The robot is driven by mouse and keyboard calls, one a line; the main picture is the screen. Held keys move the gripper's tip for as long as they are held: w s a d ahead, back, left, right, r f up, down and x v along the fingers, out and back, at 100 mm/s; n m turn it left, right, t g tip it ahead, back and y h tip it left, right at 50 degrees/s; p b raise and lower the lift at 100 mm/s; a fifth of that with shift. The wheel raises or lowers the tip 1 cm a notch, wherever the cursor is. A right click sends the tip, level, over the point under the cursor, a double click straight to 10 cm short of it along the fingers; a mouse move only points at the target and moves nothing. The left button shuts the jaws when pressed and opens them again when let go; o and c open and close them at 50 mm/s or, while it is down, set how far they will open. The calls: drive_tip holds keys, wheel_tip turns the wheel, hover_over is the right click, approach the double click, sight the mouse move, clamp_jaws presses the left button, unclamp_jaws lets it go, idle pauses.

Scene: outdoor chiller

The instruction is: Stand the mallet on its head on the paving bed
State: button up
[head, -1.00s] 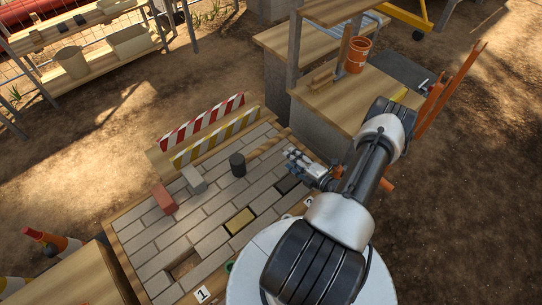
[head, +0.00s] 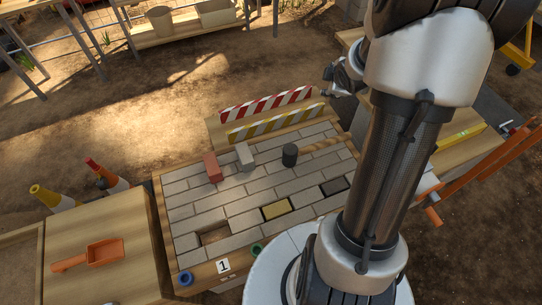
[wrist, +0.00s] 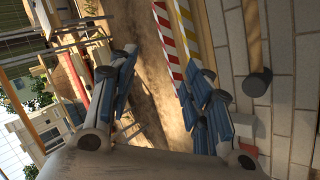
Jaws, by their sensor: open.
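The mallet (head: 289,155) lies on the paving bed (head: 185,210), its dark cylindrical head toward the middle and its wooden handle (head: 322,144) pointing right. In the wrist view the mallet's dark head (wrist: 257,83) shows at the right, below its handle. My gripper (head: 345,78) is in the air beyond the back right of the bed, apart from the mallet. In the wrist view my gripper (wrist: 160,85) has its blue-padded fingers wide apart with nothing between them. My arm hides the right end of the bed.
Red-striped (head: 265,103) and yellow-striped (head: 275,122) boards stand along the bed's back. A red brick (head: 212,168) and a grey block (head: 244,156) sit left of the mallet. The bed has an open gap (head: 214,232). A wooden table (head: 110,235) with an orange scoop is left.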

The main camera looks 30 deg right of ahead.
drive_tip(key=s+a+r+m+g+y, duration=0.1)
drive_tip(key=s+a+r+m, duration=0.1)
drive_tip(key=s+a+r, duration=0.45)
drive_tip(key=s+a+r+m, duration=0.2)
drive_tip(key=a+r+m, duration=0.1)
drive_tip(key=a, duration=0.6)
drive_tip(key=s+a+r+m+g+y, duration=0.1)
drive_tip(key=s+a+r+m, duration=0.1)
drive_tip(key=s+a+r, duration=0.45)
drive_tip(key=s+a+f+m+g+y, duration=0.1)
drive_tip(key=s+a+f+m+y, duration=0.1)
drive_tip(key=s+a, duration=0.6)
drive_tip(key=a, duration=0.3)
drive_tip(key=shift+m, duration=0.3)
drive_tip(key=shift+w, duration=0.1)
